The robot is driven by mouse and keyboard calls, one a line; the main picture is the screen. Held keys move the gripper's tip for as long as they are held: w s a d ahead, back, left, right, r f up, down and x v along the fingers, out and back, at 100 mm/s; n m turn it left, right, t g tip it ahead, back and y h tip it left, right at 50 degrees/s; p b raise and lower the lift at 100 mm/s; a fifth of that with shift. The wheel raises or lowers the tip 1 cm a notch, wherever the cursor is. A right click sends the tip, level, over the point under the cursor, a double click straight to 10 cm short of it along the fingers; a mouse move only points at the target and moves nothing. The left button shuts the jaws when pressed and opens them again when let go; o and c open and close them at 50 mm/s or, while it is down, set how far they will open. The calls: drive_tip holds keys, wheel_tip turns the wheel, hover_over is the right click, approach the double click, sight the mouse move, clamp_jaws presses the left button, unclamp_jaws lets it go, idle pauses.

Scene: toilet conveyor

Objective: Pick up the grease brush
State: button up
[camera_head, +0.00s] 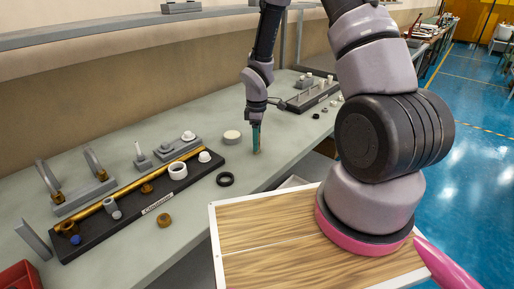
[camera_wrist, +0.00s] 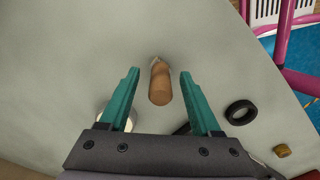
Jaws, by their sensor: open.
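The grease brush (camera_wrist: 160,84) shows in the wrist view as a brown wooden handle with a small pale end at the top. It lies between the two teal fingers of my gripper (camera_wrist: 159,74), with a gap on each side. The fingers are open and hold nothing. In the head view my gripper (camera_head: 256,138) points down close over the bench, and I cannot make out the brush there. From the wrist view I cannot tell how high the fingertips are above the bench.
A round pale container (camera_head: 232,137) stands beside my gripper on the grey bench (camera_head: 200,200). A black ring (camera_head: 225,179) and a brass nut (camera_head: 164,220) lie nearer. A black parts tray (camera_head: 85,242) is at left; another (camera_head: 318,97) is behind.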

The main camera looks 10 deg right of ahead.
clamp_jaws()
wheel_tip(320, 180, up, 10)
drive_tip(key=shift+r, duration=0.1)
idle(0.5)
